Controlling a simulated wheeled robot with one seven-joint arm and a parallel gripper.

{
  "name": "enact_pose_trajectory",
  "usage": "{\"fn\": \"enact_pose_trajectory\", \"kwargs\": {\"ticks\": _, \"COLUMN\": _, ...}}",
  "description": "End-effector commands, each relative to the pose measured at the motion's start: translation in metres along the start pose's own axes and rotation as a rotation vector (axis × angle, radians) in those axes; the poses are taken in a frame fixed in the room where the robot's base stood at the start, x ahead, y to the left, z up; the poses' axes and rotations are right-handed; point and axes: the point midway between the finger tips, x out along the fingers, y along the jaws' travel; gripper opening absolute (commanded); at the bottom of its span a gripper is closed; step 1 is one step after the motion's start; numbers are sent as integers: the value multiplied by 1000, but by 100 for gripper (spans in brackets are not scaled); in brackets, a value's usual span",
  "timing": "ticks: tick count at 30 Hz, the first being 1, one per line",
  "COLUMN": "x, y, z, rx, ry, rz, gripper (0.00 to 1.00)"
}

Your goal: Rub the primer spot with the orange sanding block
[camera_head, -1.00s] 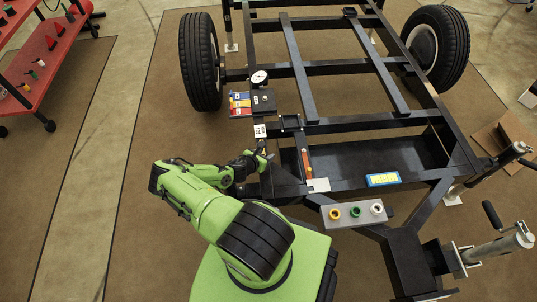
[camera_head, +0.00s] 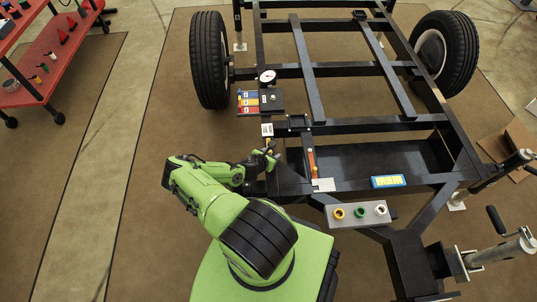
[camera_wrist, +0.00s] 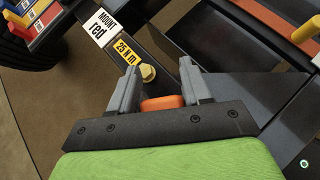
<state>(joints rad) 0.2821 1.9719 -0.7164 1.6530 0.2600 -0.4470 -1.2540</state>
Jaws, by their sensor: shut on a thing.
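My gripper (camera_head: 271,152) is at the left rail of the black trailer frame (camera_head: 335,163), just below a white label. In the wrist view its two grey fingers (camera_wrist: 158,84) are shut on the orange sanding block (camera_wrist: 162,103), which shows low between them. In the head view the block is too small or hidden to make out. A pale square patch (camera_head: 323,185) lies on the front beam, right of my gripper. I cannot tell whether it is the primer spot.
A yellow bolt head (camera_wrist: 147,72) with a "25 N m" tag (camera_wrist: 125,50) is just beyond the fingers. A "MOUNT red" label (camera_wrist: 99,29) is farther up. A grey bar with three coloured rings (camera_head: 358,214) sits at the front. A red cart (camera_head: 40,60) stands far left.

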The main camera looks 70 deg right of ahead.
Motion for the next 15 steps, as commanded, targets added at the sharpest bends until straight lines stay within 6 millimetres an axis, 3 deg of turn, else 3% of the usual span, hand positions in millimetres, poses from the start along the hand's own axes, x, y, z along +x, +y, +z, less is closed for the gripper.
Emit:
{"fn": "enact_pose_trajectory", "kwargs": {"ticks": 1, "x": 7, "y": -36, "z": 24, "rx": -10, "ry": -53, "rz": -80, "gripper": 0}}
{"fn": "enact_pose_trajectory", "kwargs": {"ticks": 3, "x": 9, "y": -40, "z": 26, "rx": -10, "ry": -52, "rz": -79, "gripper": 0}}
{"fn": "enact_pose_trajectory", "kwargs": {"ticks": 10, "x": 9, "y": -41, "z": 28, "rx": -8, "ry": -52, "rz": -77, "gripper": 0}}
{"fn": "enact_pose_trajectory", "kwargs": {"ticks": 15, "x": 3, "y": -30, "z": 23, "rx": -8, "ry": -53, "rz": -75, "gripper": 0}}
